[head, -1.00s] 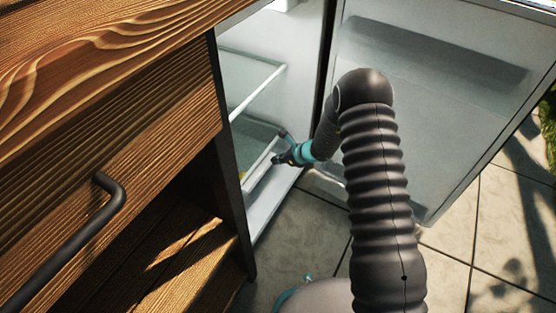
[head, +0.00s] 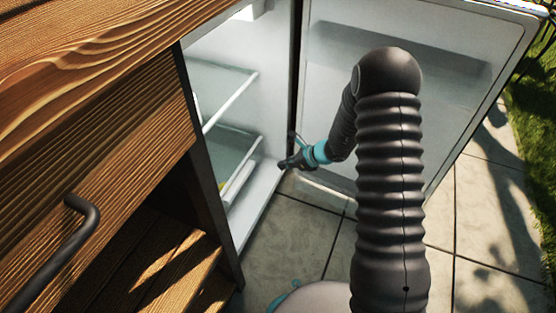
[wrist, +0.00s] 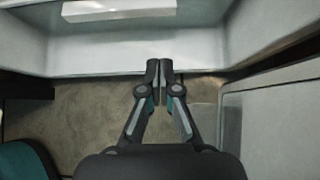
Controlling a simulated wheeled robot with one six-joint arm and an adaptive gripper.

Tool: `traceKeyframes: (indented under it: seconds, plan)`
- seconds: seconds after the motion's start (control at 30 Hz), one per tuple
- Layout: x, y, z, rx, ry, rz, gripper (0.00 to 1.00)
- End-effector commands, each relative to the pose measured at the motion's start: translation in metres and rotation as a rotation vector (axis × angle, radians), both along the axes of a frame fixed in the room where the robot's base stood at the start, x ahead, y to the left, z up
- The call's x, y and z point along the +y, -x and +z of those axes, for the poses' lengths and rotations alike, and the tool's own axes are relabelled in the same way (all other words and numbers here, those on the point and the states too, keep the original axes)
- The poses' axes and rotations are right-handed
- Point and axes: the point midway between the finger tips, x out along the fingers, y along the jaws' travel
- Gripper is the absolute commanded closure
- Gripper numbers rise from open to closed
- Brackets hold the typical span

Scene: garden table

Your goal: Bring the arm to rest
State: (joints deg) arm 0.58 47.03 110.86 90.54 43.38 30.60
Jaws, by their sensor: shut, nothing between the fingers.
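My gripper (head: 284,164) is at the end of my dark ribbed arm, in front of the open fridge (head: 262,195), near its lower front edge and the door hinge side. In the wrist view my gripper (wrist: 160,68) has its two fingertips together with nothing between them. The tips appear over the pale front edge of the fridge floor in that view; I cannot tell whether they touch it.
The fridge door (head: 400,85) stands open behind and to the right of my arm. Glass shelves (head: 215,88) are inside the fridge. A wooden cabinet with a dark handle (head: 82,225) is at left. Tiled floor (head: 310,240) is clear below; grass lies at far right.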

Motion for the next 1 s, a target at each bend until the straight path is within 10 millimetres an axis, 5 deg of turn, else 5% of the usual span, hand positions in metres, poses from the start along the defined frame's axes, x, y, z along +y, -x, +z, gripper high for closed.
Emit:
traceKeyframes:
  seconds: [0.37,0.57,0.77,1.0]
  plan:
    - [0.0,0.006,0.001,-0.044,0.02,0.075,1.0]
    - [0.0,0.057,-0.012,-0.074,0.085,0.341,1.0]
    - [-0.008,0.103,0.018,-0.16,0.153,0.628,1.0]
    - [-0.028,0.151,0.082,-0.299,0.259,0.955,1.0]
